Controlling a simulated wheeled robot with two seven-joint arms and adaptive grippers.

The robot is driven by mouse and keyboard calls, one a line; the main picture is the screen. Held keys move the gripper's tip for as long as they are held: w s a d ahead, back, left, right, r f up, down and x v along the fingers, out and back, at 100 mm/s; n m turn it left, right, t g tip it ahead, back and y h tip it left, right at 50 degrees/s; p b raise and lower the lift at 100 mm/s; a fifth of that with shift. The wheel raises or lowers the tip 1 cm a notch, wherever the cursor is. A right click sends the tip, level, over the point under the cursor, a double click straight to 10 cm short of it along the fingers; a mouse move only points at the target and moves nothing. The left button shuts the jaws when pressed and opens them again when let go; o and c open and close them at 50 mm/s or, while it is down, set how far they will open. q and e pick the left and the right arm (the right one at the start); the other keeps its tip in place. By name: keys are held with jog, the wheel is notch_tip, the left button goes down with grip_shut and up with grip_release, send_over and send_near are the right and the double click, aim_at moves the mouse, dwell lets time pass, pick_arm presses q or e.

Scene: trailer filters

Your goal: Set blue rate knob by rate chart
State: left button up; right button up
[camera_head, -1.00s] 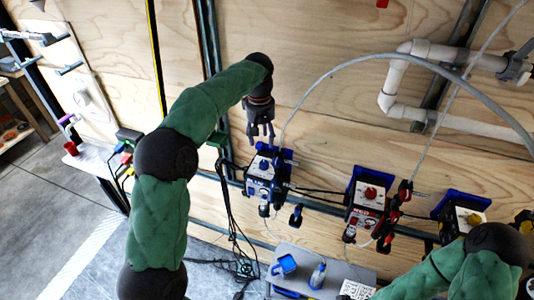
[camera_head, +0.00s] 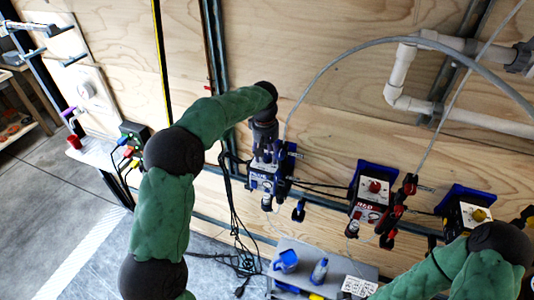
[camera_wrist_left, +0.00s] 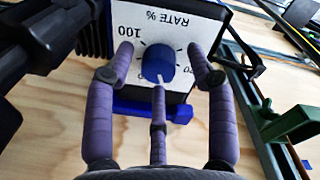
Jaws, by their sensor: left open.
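The blue rate knob (camera_wrist_left: 158,63) sits on a white dial face marked RATE % (camera_wrist_left: 178,28), with 100 at the upper left. It belongs to the pump unit labelled BLUE (camera_head: 264,180) on the wall. My left gripper (camera_wrist_left: 159,60) is open, its fingertips around the knob with a visible gap at the upper two. The single lower finger overlaps the knob's lower edge; I cannot tell whether it touches. In the head view the left gripper (camera_head: 265,157) hides the knob. A white printed sheet (camera_head: 358,287) lies at the bottom, too small to read. My right gripper does not show.
A pump unit with a red knob (camera_head: 374,187) and one with a yellow knob (camera_head: 478,215) stand to the right. A grey shelf (camera_head: 330,262) below holds a blue item and a bottle. Hoses and black cables hang close to the blue unit.

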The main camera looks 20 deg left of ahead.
pick_arm(q)
grip_shut()
jog(key=shift+r, duration=0.1)
jog(key=m+p, duration=0.2)
jog(key=shift+r+m, duration=0.1)
jog(key=shift+m, duration=0.2)
jog(key=m+p, duration=0.3)
jog(key=m, duration=0.1)
jog(key=shift+m, duration=0.3)
jog(key=m+p, duration=0.2)
jog(key=m, duration=0.2)
jog(key=shift+w+m+g+p, duration=0.1)
jog(key=shift+m+g+p, duration=0.4)
jog(key=shift+m, duration=1.4)
jog(key=shift+d, duration=0.1)
